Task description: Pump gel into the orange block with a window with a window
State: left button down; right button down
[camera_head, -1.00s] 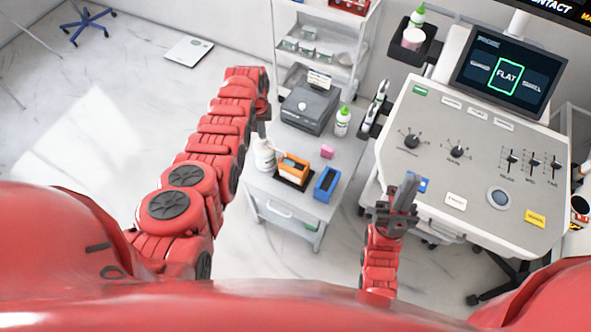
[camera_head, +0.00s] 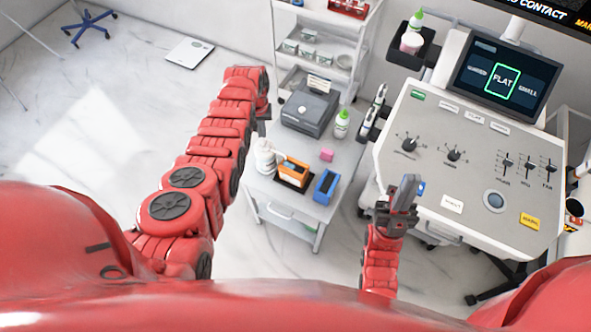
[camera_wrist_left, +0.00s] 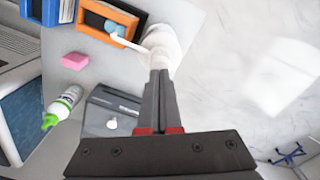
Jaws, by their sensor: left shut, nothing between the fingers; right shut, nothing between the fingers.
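A white pump bottle (camera_head: 265,158) stands on the small grey table; in the left wrist view the bottle (camera_wrist_left: 161,46) has a thin spout reaching left over the orange block. The orange block with a window (camera_head: 295,170) sits right of the bottle on a dark base; in the wrist view the block (camera_wrist_left: 91,22) shows a light-blue patch at its window. My left gripper (camera_head: 262,126) is shut and empty, its fingertips (camera_wrist_left: 159,72) at the bottle's top; I cannot tell whether they touch. My right gripper (camera_head: 408,187) is shut and empty before the console.
A blue block (camera_head: 327,186), pink block (camera_head: 326,154), green-capped bottle (camera_head: 342,124) and dark grey device (camera_head: 308,106) share the table. The control console (camera_head: 462,190) with a screen stands right. A shelf rack (camera_head: 325,60) is behind. Floor at left is mostly open.

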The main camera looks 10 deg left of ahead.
dwell(0.5)
pick_arm(q)
notch_tip(320, 180, up, 6)
jog(key=p, duration=0.4)
dwell(0.5)
